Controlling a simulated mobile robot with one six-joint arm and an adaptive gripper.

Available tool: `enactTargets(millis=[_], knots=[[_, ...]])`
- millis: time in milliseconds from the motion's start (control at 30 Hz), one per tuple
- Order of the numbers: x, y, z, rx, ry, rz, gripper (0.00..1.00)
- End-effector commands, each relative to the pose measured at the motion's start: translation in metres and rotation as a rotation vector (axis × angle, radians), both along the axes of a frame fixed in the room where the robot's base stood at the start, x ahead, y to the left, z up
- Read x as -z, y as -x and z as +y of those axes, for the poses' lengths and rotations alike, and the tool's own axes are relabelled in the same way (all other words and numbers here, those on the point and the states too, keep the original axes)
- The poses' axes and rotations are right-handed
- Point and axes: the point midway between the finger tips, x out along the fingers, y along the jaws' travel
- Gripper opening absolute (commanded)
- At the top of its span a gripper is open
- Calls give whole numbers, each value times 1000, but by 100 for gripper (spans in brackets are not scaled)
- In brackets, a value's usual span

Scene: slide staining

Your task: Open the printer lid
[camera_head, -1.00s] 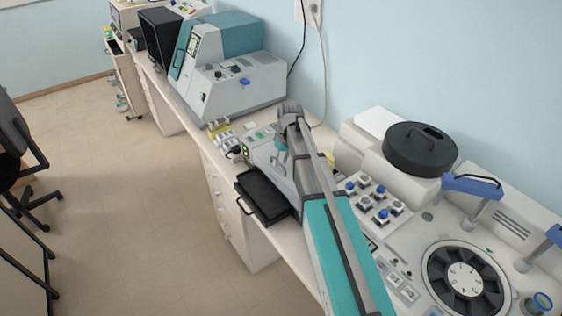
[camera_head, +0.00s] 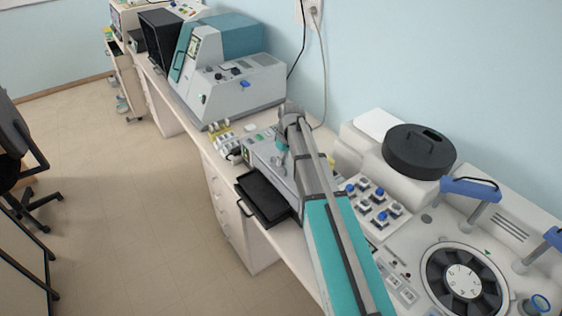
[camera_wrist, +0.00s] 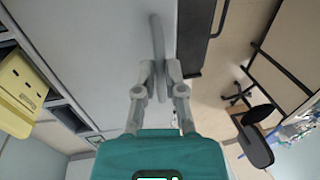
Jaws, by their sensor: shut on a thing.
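The printer (camera_head: 261,157) is a low grey box on the bench in the head view, with a black tray (camera_head: 265,197) sticking out at its front. My arm covers its right part. In the wrist view, a grey lid surface (camera_wrist: 105,45) fills the upper middle, with a slim grey bar handle (camera_wrist: 157,35) standing on it. My gripper (camera_wrist: 160,82) has its two fingers closed around the lower end of this handle. In the head view, the fingertips are hidden behind my wrist. How far the lid is raised cannot be told.
A grey and teal machine (camera_head: 235,85) stands farther along the bench. Small yellow and white items (camera_head: 224,138) lie left of the printer. Blue-capped jars (camera_head: 372,204) and a large machine with a round carousel (camera_head: 464,282) are at right.

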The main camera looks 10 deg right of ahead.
Motion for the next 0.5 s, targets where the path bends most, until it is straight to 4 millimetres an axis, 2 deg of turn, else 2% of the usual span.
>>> enactTargets(millis=[267,500], knots=[[-25,-7,-15,3,7,0,0],[-44,-15,-36,5,9,-2,0]])
